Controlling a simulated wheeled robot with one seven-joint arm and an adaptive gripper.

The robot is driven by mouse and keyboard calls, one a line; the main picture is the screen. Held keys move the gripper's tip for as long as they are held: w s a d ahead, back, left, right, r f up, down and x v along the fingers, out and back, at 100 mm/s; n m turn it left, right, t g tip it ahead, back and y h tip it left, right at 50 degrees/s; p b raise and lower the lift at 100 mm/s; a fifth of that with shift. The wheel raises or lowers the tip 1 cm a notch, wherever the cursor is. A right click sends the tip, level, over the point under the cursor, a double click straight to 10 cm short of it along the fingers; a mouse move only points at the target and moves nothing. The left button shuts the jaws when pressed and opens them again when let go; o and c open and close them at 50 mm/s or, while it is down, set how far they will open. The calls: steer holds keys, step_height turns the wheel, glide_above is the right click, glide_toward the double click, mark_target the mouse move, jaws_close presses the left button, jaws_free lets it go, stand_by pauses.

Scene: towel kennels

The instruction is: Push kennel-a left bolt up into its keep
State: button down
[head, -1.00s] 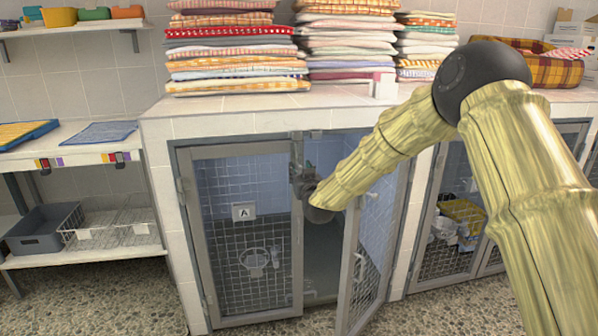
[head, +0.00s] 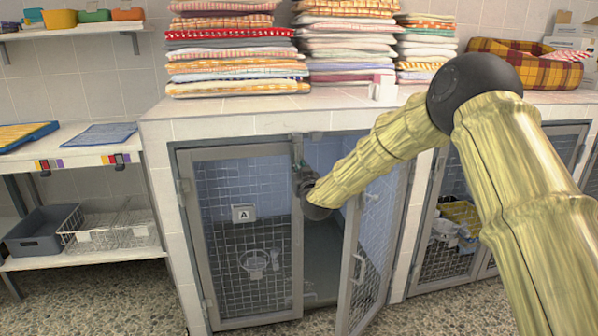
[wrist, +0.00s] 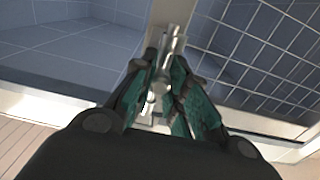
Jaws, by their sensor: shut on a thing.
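Kennel-a has a left mesh door (head: 245,235) with a white card marked A (head: 244,213); this door looks closed. My gripper (head: 302,178) is at the upper inner edge of that door, near the top of the frame. In the wrist view my gripper's teal-padded fingers (wrist: 160,90) are shut on the bright metal bolt (wrist: 165,65) that lies along the door's edge strip. The fingers hide part of the bolt. The keep is too small to make out in the head view.
The right mesh door (head: 362,255) of the kennel stands open toward me, beside my forearm. Towel stacks (head: 235,50) stand on the white tiled top (head: 215,104). A shelf unit (head: 85,262) with a grey bin (head: 42,230) is at the left.

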mark_target(298, 157)
steer(key=shift+r+p, duration=1.05)
steer(key=shift+r, duration=0.75)
steer(key=c, duration=1.3)
jaws_free()
steer(key=shift+c, duration=0.2)
steer(key=shift+f, duration=0.1)
